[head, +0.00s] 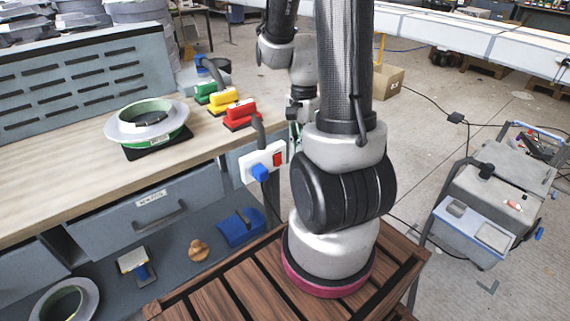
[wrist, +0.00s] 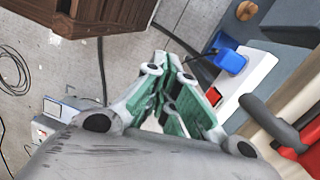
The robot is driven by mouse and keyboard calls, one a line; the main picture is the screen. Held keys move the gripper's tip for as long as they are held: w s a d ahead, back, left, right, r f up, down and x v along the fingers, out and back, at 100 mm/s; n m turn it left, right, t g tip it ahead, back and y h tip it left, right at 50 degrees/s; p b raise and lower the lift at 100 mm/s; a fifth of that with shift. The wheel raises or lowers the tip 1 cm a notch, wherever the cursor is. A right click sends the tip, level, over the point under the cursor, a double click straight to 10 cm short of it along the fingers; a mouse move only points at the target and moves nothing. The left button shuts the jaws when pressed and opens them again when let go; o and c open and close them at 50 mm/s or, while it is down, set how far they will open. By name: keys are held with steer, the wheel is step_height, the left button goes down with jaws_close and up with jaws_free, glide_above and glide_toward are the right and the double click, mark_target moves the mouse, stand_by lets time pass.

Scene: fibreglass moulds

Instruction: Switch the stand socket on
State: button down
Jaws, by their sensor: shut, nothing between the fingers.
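The stand socket (head: 251,171) is a white block on the side of the workbench, with a blue plug (head: 260,173) in it and a red switch (head: 278,159) at its right end. The switch's position is too small to tell. In the wrist view the white socket (wrist: 238,88) and the blue plug (wrist: 230,61) lie to the right of my gripper (wrist: 164,76). My gripper is shut and empty, its green-padded fingers apart from the socket. In the head view my arm hides part of my gripper.
Red (head: 241,115), yellow (head: 233,101) and green (head: 215,92) tools stand on the workbench (head: 60,190) near the socket. A green-and-white ring mould (head: 148,122) lies on it too. A slatted wooden surface (head: 220,292) is below my arm. A grey cart (head: 500,185) stands right.

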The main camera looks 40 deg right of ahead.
mark_target(278, 160)
steer(key=w+d+f+m+t, duration=0.1)
steer(key=w+f+m, duration=0.1)
steer(key=m, duration=0.8)
steer(key=w+d+f+m+t+h, duration=0.1)
steer(key=w+m, duration=0.3)
steer(key=m, duration=0.5)
steer(key=shift+w+d+f+m+t, duration=0.15)
steer(key=shift+d+f+m+t, duration=0.2)
steer(key=shift+d+f, duration=0.45)
steer(key=shift+w+f, duration=0.85)
steer(key=shift+f, duration=0.9)
steer(key=shift+w+f, duration=0.9)
steer(key=shift+f, duration=0.85)
steer(key=shift+w+f, duration=0.85)
steer(key=shift+f, duration=0.9)
